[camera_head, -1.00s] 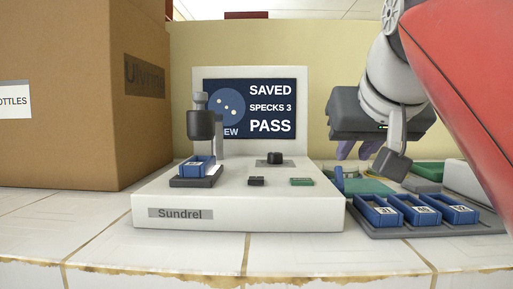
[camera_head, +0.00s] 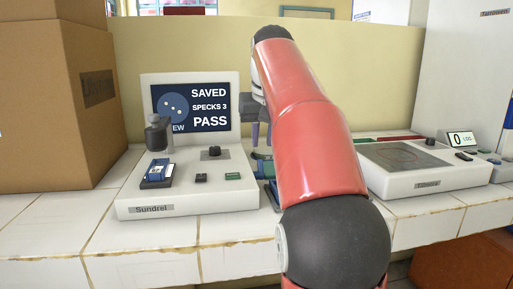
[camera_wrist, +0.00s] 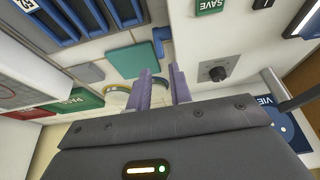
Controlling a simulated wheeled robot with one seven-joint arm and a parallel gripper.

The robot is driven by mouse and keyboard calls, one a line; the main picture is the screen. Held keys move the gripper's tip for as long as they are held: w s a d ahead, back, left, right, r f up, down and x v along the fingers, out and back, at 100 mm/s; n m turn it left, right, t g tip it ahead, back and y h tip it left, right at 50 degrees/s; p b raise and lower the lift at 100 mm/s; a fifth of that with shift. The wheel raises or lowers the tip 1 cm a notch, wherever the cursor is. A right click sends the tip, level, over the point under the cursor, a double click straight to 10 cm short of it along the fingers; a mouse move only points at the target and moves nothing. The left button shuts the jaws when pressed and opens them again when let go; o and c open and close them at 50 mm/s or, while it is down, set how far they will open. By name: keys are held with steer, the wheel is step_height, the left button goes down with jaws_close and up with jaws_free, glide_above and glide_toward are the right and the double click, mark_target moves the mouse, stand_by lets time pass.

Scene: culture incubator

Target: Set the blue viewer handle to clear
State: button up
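The white viewer labelled Sundrel (camera_head: 190,197) stands on the left of the bench, its screen (camera_head: 196,107) reading SAVED, SPECKS 3, PASS. It has a black knob (camera_head: 214,153), which also shows in the wrist view (camera_wrist: 217,73), and a green SAVE button (camera_head: 233,176). A blue tray (camera_head: 158,169) sits under its dark viewing head (camera_head: 157,134). A small blue bent piece (camera_wrist: 161,40) shows in the wrist view; I cannot tell whether it is the handle. My gripper (camera_wrist: 161,70) points down with its purple fingers apart and empty, right of the screen.
My red arm hides much of the bench right of the viewer. Blue trays (camera_wrist: 68,20), a green pad (camera_wrist: 133,60) and a green PASS tray (camera_wrist: 82,102) lie near the gripper. A cardboard box (camera_head: 55,110) stands left; a white device (camera_head: 425,175) stands right.

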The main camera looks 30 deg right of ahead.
steer(key=b+x, duration=0.1)
steer(key=x, duration=0.6)
steer(key=shift+w+f+b, duration=0.2)
steer(key=shift+f+b, duration=0.1)
jaws_close()
